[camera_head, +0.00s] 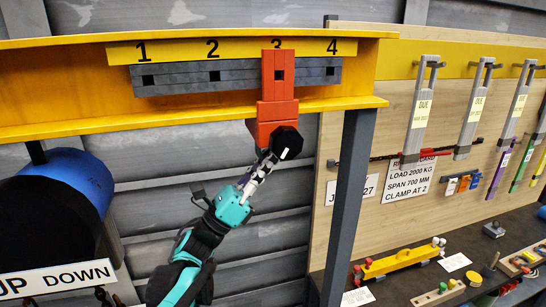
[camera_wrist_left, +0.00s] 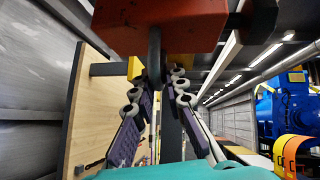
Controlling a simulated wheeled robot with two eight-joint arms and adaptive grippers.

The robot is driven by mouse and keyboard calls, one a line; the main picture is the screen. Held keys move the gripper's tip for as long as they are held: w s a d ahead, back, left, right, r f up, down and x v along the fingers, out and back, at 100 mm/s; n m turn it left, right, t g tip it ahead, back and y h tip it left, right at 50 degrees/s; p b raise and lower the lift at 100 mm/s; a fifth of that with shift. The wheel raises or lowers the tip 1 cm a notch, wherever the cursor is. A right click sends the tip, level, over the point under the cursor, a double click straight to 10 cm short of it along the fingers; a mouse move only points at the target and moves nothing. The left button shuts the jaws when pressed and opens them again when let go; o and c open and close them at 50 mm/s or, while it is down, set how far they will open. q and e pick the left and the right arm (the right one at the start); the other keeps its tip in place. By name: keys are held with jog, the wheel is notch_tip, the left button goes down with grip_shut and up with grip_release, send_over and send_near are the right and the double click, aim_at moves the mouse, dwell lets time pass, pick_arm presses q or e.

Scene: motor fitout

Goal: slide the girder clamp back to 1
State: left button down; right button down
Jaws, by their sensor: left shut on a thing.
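The orange-red girder clamp (camera_head: 279,92) hangs on the yellow girder (camera_head: 60,85), over the grey slotted rail (camera_head: 175,80). It sits under the number 3, its top partly covering that number. The number 1 (camera_head: 142,52) is at the left end of the yellow strip. A black knob (camera_head: 287,142) is at the clamp's lower end. My left gripper (camera_head: 268,163) reaches up from below and is shut at the clamp's underside. In the left wrist view, its purple-padded fingers (camera_wrist_left: 155,80) close on a dark handle (camera_wrist_left: 154,48) under the red clamp body (camera_wrist_left: 160,18). My right gripper is out of view.
A grey post (camera_head: 347,200) stands right of my left arm. A blue and black drum (camera_head: 65,200) hangs at lower left. A wooden board (camera_head: 400,205) holds tags, tools and a card reading "CLAMP AT 2". The rail left of the clamp is clear.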

aim_at(256, 146)
pick_arm(q)
jog(key=a, duration=0.2)
jog(key=s+a, duration=0.1)
jog(key=a, duration=0.2)
jog(key=shift+s, duration=0.2)
jog(key=c, duration=1.8)
grip_release()
jog(key=shift+d, duration=0.2)
jog(key=shift+o, duration=1)
jog(key=shift+w, duration=0.2)
jog(key=v, duration=1.2)
